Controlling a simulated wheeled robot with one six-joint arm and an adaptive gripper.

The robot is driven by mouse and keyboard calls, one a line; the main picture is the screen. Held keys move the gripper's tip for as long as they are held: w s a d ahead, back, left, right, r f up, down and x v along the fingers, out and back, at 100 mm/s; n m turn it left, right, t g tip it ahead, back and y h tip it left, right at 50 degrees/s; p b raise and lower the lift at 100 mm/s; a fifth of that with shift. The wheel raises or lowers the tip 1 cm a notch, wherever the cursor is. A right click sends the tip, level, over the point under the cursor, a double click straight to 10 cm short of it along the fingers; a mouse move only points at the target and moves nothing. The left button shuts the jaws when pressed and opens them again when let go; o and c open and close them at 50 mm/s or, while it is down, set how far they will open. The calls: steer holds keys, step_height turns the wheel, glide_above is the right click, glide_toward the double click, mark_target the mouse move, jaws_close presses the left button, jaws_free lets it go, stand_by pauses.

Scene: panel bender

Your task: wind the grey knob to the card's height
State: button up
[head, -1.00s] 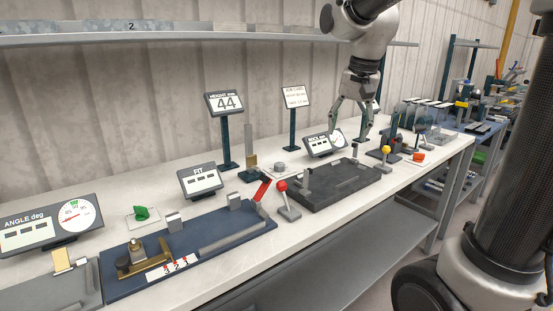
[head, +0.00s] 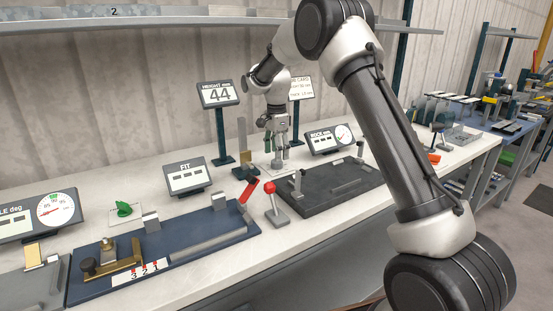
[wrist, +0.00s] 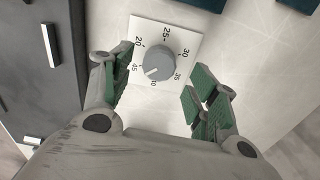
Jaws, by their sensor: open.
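The grey knob (wrist: 159,62) sits on a white dial plate (wrist: 186,27) in the wrist view. Its white mark points to the lower left, between 40 and 45. My gripper (wrist: 161,85) is open, with green-padded fingers on either side of the knob and a gap to each. In the head view my gripper (head: 276,153) hangs low over the dial plate and hides most of the knob. The height display (head: 219,94) reads 44. The job card (head: 301,88) stands behind my gripper, partly covered by my arm; its small print is not clearly legible.
Left of the dial is a brass-based upright post (head: 243,145). In front are a red-ball lever (head: 270,188) and a dark grey block fixture (head: 335,188). A rock display (head: 330,138) stands to the right. A blue fixture (head: 165,255) lies to the left.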

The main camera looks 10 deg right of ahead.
mark_target(277, 164)
steer(key=shift+f, duration=1.6)
steer(key=c, duration=1)
